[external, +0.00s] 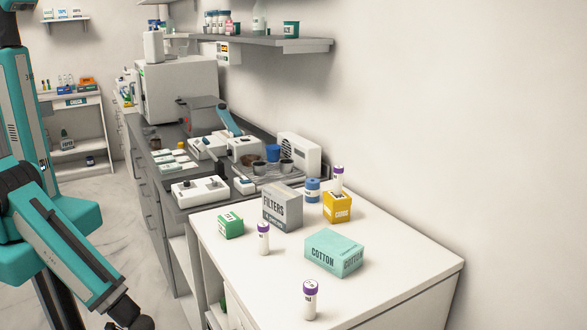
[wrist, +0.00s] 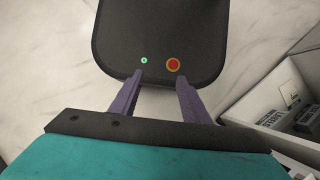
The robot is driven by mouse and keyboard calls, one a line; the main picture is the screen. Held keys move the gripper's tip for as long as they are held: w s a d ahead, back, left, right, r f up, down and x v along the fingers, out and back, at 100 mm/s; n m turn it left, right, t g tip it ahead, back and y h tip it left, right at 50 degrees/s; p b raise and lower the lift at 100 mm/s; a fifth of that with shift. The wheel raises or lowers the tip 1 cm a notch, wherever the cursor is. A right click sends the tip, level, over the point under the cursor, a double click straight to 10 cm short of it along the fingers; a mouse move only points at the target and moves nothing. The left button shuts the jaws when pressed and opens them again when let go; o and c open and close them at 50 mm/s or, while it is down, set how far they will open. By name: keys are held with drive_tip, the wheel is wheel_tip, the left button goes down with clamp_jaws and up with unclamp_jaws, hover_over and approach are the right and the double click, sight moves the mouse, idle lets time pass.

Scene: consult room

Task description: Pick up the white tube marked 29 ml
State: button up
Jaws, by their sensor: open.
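Three white tubes with purple caps stand upright on the white counter (external: 405,283) in the external view. One tube (external: 310,302) is near the front edge, one tube (external: 263,241) is left of the teal cotton box, and one tube (external: 338,181) is at the back by the yellow box. Their label print is too small to read, so I cannot tell which is marked 29 ml. My gripper (wrist: 158,80) is open and empty in the wrist view, pointing down away from the counter top. In the external view my arm hangs low at left, clear of the tubes.
The counter also holds a teal cotton box (external: 333,254), a grey filters box (external: 282,208), a green box (external: 230,225), a yellow box (external: 337,208) and a blue-lidded jar (external: 312,190). A wall shelf (external: 265,40) hangs above. The counter's front right is clear.

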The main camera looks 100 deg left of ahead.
drive_tip(key=w+a+r+m+t+y+p, duration=0.35)
drive_tip(key=w+a+r+m+y, duration=0.2)
drive_tip(key=w+r, duration=0.2)
drive_tip(key=w+a+r+m+t+y+p, duration=0.2)
drive_tip(key=w+a+r+m+y+p, duration=0.2)
drive_tip(key=w+a+r+m, duration=0.3)
drive_tip(key=w+d+r+m+t+y+p, duration=0.1)
drive_tip(key=w+r+m+t+p, duration=0.1)
drive_tip(key=w+r, duration=0.4)
drive_tip(key=w+d+r+m+t+y+p, duration=0.1)
drive_tip(key=w+r+m+t, duration=0.4)
drive_tip(key=r, duration=0.9)
drive_tip(key=w+d+r+m+t+y+p, duration=0.1)
drive_tip(key=w+r+m+t+y+p, duration=0.1)
drive_tip(key=w+r+m, duration=0.4)
wheel_tip(320, 180, up, 4)
drive_tip(key=shift+w+d+r+t+y+p, duration=0.1)
drive_tip(key=shift+w+d+t+y+p, duration=0.3)
drive_tip(key=shift+w+t, duration=0.5)
drive_tip(key=shift+s+a, duration=0.1)
drive_tip(key=shift+a, duration=0.05)
